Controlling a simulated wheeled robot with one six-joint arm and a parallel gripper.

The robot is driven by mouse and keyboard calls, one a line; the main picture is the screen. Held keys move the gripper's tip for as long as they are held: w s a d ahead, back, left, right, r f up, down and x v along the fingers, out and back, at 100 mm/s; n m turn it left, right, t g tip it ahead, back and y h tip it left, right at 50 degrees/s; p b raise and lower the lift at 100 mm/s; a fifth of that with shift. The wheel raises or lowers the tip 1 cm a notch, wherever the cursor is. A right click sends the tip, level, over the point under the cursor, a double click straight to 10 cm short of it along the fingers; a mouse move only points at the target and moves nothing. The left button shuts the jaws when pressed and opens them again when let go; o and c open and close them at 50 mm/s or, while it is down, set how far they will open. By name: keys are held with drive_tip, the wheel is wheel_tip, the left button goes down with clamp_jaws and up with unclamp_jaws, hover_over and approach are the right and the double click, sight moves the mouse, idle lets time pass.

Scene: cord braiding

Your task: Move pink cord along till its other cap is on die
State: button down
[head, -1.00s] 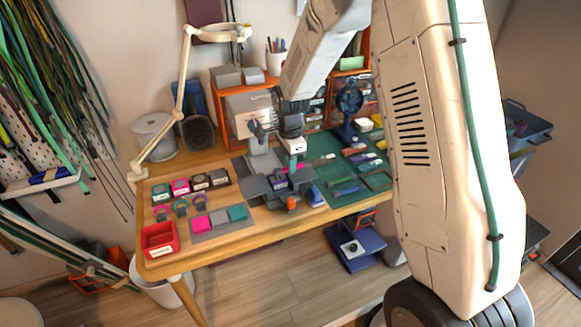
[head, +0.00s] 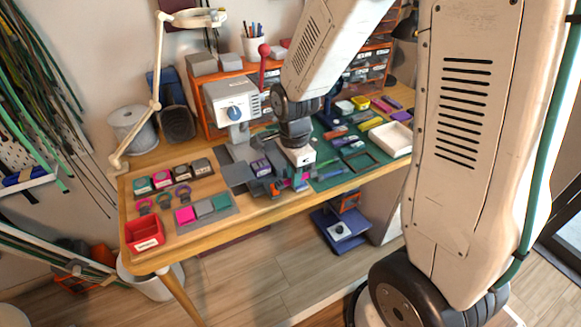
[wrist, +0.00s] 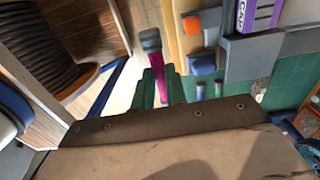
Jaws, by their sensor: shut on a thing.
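My gripper (wrist: 160,88) is shut on the pink cord (wrist: 157,72) between its green fingers in the wrist view. The cord reaches beyond the fingertips to a wider, darker end (wrist: 150,40), which looks like a cap, with floor behind it. In the head view my gripper (head: 301,184) is low at the bench's front edge, right of the grey fixture (head: 238,174). The press (head: 235,108), with a blue dial and red-ball lever, stands behind that fixture. I cannot make out the die, and the cord's other end is hidden.
A green mat (head: 335,150) with several tools and a white tray (head: 391,138) lie to the right. A red bin (head: 143,236) is at front left.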

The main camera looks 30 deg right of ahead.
drive_tip(key=shift+w+a, duration=1.4)
drive_tip(key=shift+w, duration=0.95)
drive_tip(key=shift+w+a, duration=1.4)
drive_tip(key=shift+w, duration=0.9)
drive_tip(key=shift+w+a, duration=1.4)
drive_tip(key=shift+w, duration=0.95)
drive_tip(key=shift+w, duration=0.85)
drive_tip(key=c, duration=1.3)
unclamp_jaws()
drive_tip(key=shift+c, duration=0.2)
drive_tip(key=shift+r, duration=0.1)
wheel_tip(320, 180, up, 8)
drive_tip(key=shift+f, duration=0.2)
